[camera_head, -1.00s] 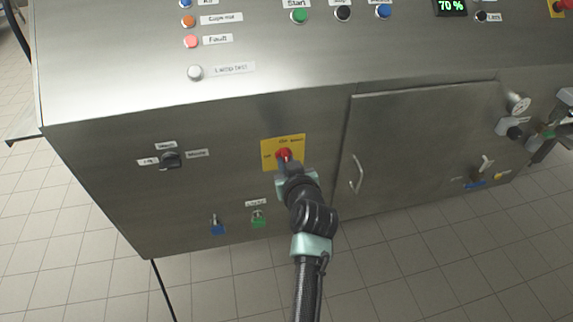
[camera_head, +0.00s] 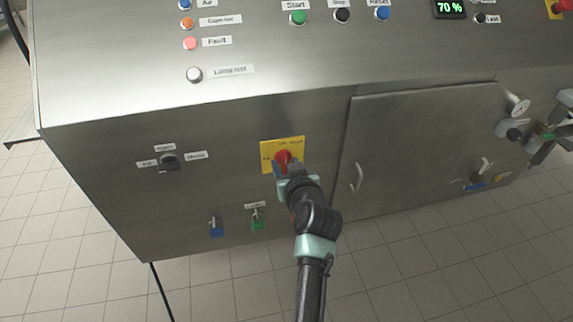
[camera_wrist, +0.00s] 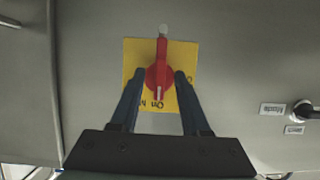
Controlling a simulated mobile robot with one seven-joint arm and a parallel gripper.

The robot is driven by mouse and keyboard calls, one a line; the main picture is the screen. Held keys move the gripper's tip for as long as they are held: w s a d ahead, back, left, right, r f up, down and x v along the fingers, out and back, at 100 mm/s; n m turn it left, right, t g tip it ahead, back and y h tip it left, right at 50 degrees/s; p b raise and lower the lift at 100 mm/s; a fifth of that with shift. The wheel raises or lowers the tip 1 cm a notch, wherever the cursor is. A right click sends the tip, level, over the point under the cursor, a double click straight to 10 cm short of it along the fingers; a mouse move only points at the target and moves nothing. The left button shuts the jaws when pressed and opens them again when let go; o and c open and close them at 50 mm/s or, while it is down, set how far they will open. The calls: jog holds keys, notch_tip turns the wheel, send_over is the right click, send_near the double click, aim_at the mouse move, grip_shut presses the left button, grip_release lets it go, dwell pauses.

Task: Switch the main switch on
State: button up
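The main switch is a red rotary knob (camera_head: 283,157) on a yellow plate (camera_head: 297,143) on the cabinet front. In the wrist view the knob (camera_wrist: 159,75) has its handle upright in the picture. A white mark at its lower end points at upside-down lettering that reads "On" on the yellow plate (camera_wrist: 183,57). My gripper (camera_head: 285,166) is at the knob from below in the head view. In the wrist view my gripper (camera_wrist: 160,74) is open, with one finger on each side of the knob and small gaps visible. I cannot tell how deep the fingertips reach.
A black selector switch (camera_head: 169,161) sits to the left. A blue valve (camera_head: 216,228) and a green valve (camera_head: 257,221) are below. A door with a handle (camera_head: 357,178) is to the right. Push buttons, including a green Start button (camera_head: 298,17), line the upper panel.

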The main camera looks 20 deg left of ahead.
jog(key=p+v, duration=0.1)
jog(key=v, duration=1.2)
jog(key=shift+f, duration=0.1)
jog(key=w+d+r+m+t+h, duration=0.1)
jog(key=d+r+t, duration=0.25)
jog(key=r, duration=0.85)
jog(key=w+d+r+m+t+h, duration=0.15)
jog(key=r+t, duration=0.25)
jog(key=r, duration=0.7)
jog(key=s+d+r+m+t+h, duration=0.1)
jog(key=s+d+r+t+h, duration=0.15)
jog(key=s+r, duration=0.45)
jog(key=s+d+r+m+t+h, duration=0.1)
jog(key=s+d+r+m+t, duration=0.2)
jog(key=r, duration=0.8)
jog(key=s+d+r+t+h, duration=0.2)
jog(key=s+r+t, duration=0.3)
jog(key=r, duration=0.4)
notch_tip(320, 180, up, 12)
jog(key=g+p, duration=0.1)
jog(key=p, duration=1.1)
jog(key=shift+w+a+f+g+p, duration=0.2)
jog(key=shift+w+a+g+p, duration=0.1)
jog(key=shift+w+a+p, duration=0.05)
